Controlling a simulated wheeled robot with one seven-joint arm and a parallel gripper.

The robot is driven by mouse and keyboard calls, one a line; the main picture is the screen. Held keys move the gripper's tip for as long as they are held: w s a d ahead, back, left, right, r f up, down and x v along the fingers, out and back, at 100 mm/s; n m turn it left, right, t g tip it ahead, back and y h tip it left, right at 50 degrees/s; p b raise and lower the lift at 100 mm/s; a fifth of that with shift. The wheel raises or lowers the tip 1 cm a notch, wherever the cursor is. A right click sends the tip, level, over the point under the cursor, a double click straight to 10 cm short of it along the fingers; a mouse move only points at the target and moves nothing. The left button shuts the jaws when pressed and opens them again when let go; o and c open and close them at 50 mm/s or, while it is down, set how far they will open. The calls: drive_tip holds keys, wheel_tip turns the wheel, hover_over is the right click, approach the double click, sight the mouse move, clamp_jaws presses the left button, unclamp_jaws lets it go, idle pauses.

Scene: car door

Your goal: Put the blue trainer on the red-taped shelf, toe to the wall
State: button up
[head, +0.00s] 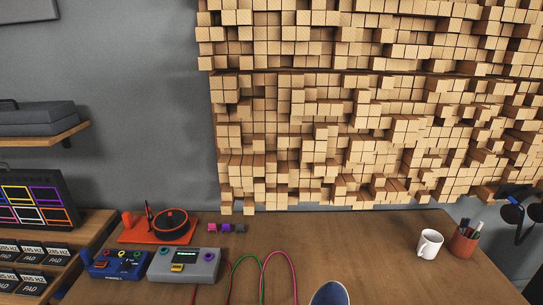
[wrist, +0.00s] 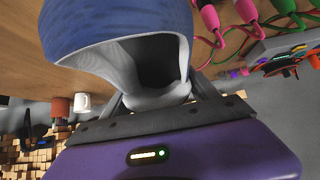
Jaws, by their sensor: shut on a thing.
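The blue trainer (head: 330,294) shows at the bottom edge of the head view, where only a blue, pale-rimmed part of it is in frame. In the wrist view the trainer (wrist: 115,20) is large and close, with its grey-lined opening facing the camera. My gripper (wrist: 160,95) is shut on the trainer at the near end of its opening. Its toe is out of view. I see no red tape on any shelf in view. A wooden wall shelf (head: 78,130) at the left carries a dark grey case.
The wooden desk (head: 370,238) has clear room in its middle. Grey and blue boxes (head: 184,265), an orange turntable (head: 168,224) and looped cables (head: 278,258) stand left. A white mug (head: 429,244) and pen pot (head: 463,241) stand right. Wooden blocks (head: 330,100) cover the wall.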

drive_tip(key=s+d+f+p, duration=0.1)
drive_tip(key=s, duration=0.2)
drive_tip(key=s+d+f, duration=0.2)
drive_tip(key=s, duration=0.1)
drive_tip(key=s+d+f+p, duration=0.1)
drive_tip(key=s+d, duration=0.1)
drive_tip(key=s, duration=0.1)
drive_tip(key=shift+s+d+f+p, duration=0.1)
drive_tip(key=shift+s+f+p, duration=0.05)
drive_tip(key=shift+f+p, duration=0.15)
wheel_tip(320, 180, down, 4)
drive_tip(key=b, duration=0.4)
drive_tip(key=shift+s+f, duration=0.1)
drive_tip(key=shift+f, duration=0.1)
drive_tip(key=shift+f+n+b, duration=0.3)
drive_tip(key=shift+f+b, duration=0.05)
drive_tip(key=shift+b, duration=0.15)
drive_tip(key=shift+a+y, duration=0.4)
drive_tip(key=shift+a, duration=0.1)
